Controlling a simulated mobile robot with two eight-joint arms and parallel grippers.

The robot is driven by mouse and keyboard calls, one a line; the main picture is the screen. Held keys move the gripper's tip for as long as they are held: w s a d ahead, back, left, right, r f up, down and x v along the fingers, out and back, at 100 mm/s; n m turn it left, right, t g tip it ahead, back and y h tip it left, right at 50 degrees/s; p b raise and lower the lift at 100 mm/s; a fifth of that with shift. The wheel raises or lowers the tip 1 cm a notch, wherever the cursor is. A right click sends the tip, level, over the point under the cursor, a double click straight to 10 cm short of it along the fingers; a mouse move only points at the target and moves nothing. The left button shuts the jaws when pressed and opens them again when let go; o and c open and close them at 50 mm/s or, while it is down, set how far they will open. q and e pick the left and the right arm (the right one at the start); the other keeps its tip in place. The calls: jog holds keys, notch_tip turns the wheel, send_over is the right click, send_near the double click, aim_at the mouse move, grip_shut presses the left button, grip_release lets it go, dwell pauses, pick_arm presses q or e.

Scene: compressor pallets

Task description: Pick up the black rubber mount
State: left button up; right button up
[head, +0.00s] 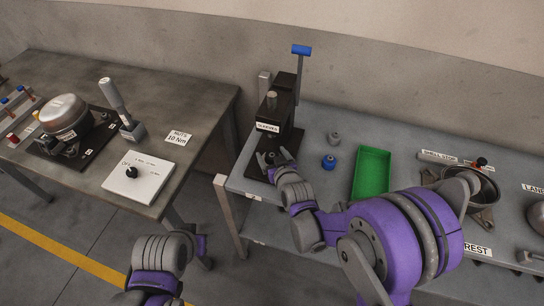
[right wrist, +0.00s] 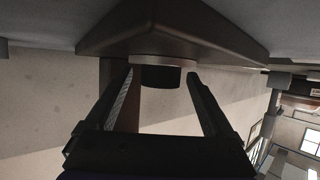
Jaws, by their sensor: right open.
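A short black cylinder, apparently the black rubber mount (right wrist: 160,77), shows in the right wrist view against a round, lighter disc on a dark plate. The picture appears upside down there. My right gripper (right wrist: 162,88) is open, with one finger on each side of the cylinder and gaps to both. In the head view my right gripper (head: 271,158) is at the base of the black press (head: 281,115), and the mount is hard to make out there. My left gripper (head: 201,244) is low in the head view, away from both tables; its jaws are unclear.
On the grey bench (head: 313,126) stand a grey mount (head: 334,138), a blue mount (head: 329,162) and a green tray (head: 358,177). A metal shell (head: 483,187) is further right. The left table holds a compressor (head: 64,116) and a white switch box (head: 150,184). A gap separates the tables.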

grip_shut()
jog(key=shift+r, duration=0.1)
dwell(0.3)
